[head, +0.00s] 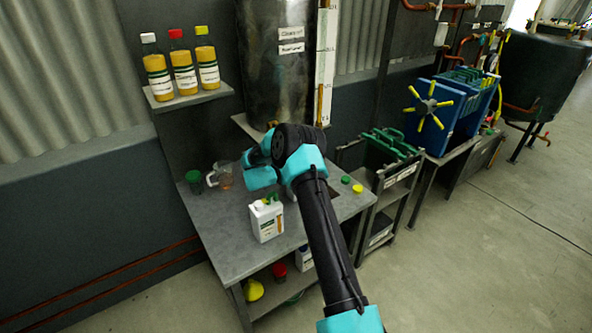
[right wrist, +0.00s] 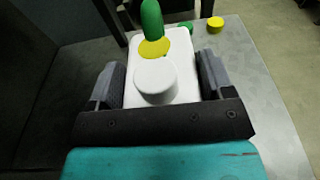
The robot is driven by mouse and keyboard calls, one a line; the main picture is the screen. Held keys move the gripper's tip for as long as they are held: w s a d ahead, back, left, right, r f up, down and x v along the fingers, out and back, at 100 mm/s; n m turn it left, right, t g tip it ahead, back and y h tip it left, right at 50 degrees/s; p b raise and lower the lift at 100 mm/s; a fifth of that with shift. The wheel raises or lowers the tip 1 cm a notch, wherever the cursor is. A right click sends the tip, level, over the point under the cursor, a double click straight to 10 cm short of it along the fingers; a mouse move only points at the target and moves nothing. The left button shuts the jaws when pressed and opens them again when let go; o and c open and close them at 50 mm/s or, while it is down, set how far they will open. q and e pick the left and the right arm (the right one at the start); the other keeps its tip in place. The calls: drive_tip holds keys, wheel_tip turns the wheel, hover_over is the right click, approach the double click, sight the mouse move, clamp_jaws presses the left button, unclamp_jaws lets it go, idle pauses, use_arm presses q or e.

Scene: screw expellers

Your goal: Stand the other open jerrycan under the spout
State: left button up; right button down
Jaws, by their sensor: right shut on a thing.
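My right gripper (right wrist: 162,76) is shut on a white jerrycan (right wrist: 180,45), with one finger on each side of it in the right wrist view. A white round knob faces the camera; behind it lie a yellow disc and an upright green piece, whose join I cannot tell. In the head view my arm hides most of this jerrycan. Another white jerrycan (head: 266,220) stands upright on the bench to the left of my arm, with green on top and a label. The dark tank (head: 275,75) stands above the bench; its spout is mostly hidden by my arm. My left gripper is not in view.
A yellow cap (head: 346,179) and a green cap (head: 357,188) lie on the bench (head: 222,243) at right. A glass jug (head: 224,176) and a dark green jar (head: 195,181) stand at the back left. Several bottles stand on a wall shelf (head: 190,98). The front-left bench is clear.

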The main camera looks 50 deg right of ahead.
drive_tip(key=shift+f, duration=0.1)
unclamp_jaws()
drive_tip(key=shift+f, duration=0.1)
idle(0.3)
drive_tip(key=shift+r, duration=0.2)
drive_tip(key=v, duration=1.2)
drive_tip(key=shift+f, duration=0.1)
